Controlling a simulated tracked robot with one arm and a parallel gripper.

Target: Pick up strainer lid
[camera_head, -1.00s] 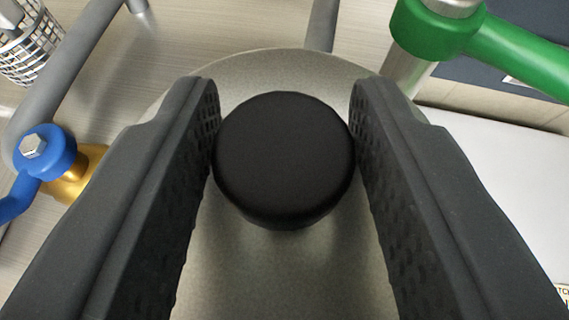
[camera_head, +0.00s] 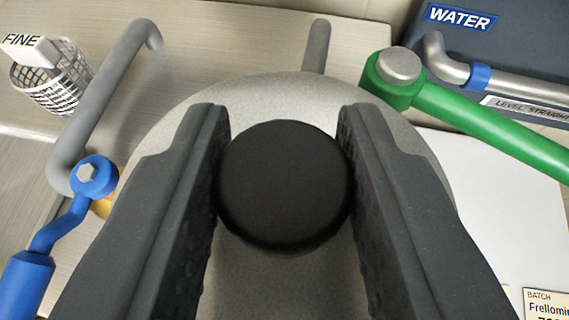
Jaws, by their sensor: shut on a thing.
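The strainer lid (camera_head: 290,90) is a round, speckled grey disc seen from above, with a black round knob (camera_head: 285,185) at its middle. My gripper (camera_head: 284,150) is shut on the knob, one dark finger pad on each side of it. The fingers hide the left and right parts of the lid. What lies under the lid is hidden.
A green lever (camera_head: 480,120) is at the right, near the lid's edge. A blue-handled valve (camera_head: 93,177) and a bent grey pipe (camera_head: 95,110) are at the left. A wire basket marked FINE (camera_head: 50,85) stands back left. A WATER panel (camera_head: 462,18) is back right.

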